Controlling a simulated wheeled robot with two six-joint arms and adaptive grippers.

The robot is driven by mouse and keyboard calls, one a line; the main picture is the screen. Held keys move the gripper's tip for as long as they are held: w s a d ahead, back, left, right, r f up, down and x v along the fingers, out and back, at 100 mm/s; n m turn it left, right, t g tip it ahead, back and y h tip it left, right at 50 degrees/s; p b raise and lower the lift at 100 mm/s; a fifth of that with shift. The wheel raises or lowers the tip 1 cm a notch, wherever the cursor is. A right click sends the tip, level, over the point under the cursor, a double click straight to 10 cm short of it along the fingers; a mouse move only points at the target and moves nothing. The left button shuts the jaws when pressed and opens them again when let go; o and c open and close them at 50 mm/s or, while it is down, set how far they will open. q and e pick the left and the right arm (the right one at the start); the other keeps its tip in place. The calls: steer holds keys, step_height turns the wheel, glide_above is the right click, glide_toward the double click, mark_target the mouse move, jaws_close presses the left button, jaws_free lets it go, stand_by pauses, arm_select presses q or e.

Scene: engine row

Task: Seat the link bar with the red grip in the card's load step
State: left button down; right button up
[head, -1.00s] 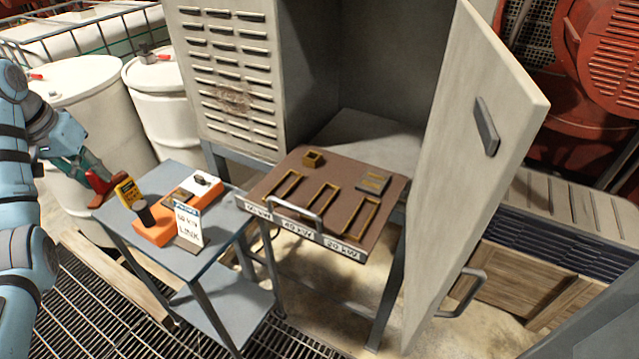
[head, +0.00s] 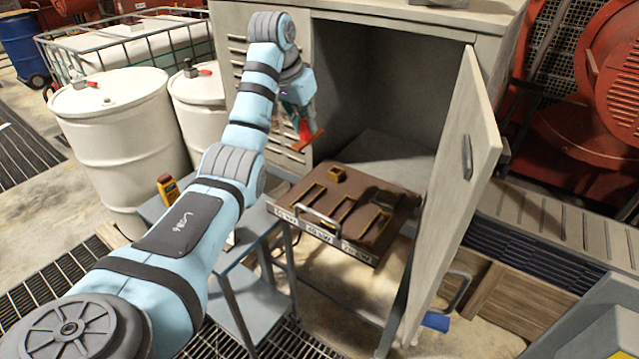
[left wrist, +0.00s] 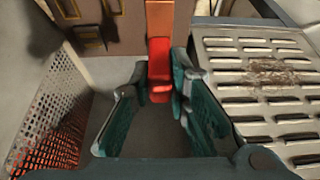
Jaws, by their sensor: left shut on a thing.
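My left gripper (head: 299,112) is shut on the red grip (head: 305,131) of the link bar. The bar (head: 307,146) is copper-coloured and hangs below the jaws, in the air above the back left of the brown panel (head: 392,196). In the left wrist view the red grip (left wrist: 160,72) sits between the teal fingers (left wrist: 196,100). The panel has three slotted load steps in a row, labelled along the front edge: left step (head: 313,196), middle step (head: 343,208), right step (head: 375,223). The card is almost wholly hidden behind my left arm. My right gripper is out of view.
A small brass block (head: 338,174) stands on the panel's back left. A bail handle (head: 322,217) rises at the front edge. The cabinet door (head: 450,200) stands open on the right. The louvred cabinet wall (head: 240,50) is close left of the gripper. A yellow meter (head: 168,187) is on the cart.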

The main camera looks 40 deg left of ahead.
mark_target(306, 131)
arm_select(q)
steer(key=x, duration=0.3)
steer(key=shift+s+a+f, duration=0.15)
steer(key=shift+a, duration=0.2)
step_height(306, 131, down, 15)
steer(key=shift+f, duration=0.15)
steer(key=shift+s+f, duration=0.1)
steer(key=shift+f, duration=0.05)
steer(key=shift+s+d, duration=0.1)
steer(key=c, duration=1.6)
jaws_free()
steer(key=shift+o, duration=0.3)
steer(key=shift+w, duration=0.25)
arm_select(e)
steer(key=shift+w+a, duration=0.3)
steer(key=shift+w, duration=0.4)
